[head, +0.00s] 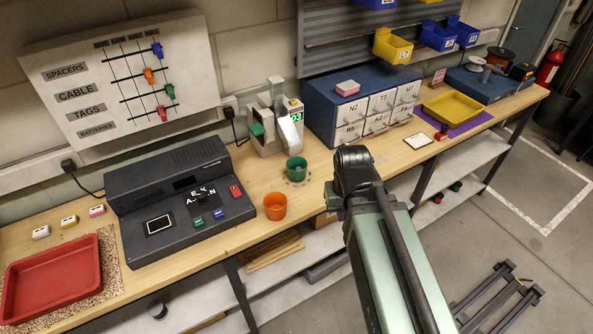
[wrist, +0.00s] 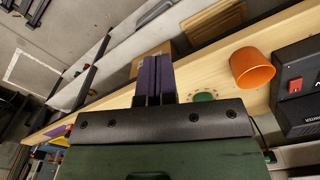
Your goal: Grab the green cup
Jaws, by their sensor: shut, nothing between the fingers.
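The green cup (head: 296,169) stands upright on the wooden bench in the head view, in front of a small dispenser-like machine. In the wrist view only a green sliver of it (wrist: 204,97) shows above my gripper's dark crossbar; the rest is hidden. My gripper (wrist: 153,60) has its purple fingers together, with nothing between them, left of the green cup in the wrist view. In the head view my arm hides the fingers.
An orange cup (head: 275,206) stands near the bench's front edge, close to the green cup. A dark console (head: 170,200) lies to the left, the grey-green machine (head: 276,122) behind, and a blue drawer cabinet (head: 330,105) to the right. Bare wood surrounds the cups.

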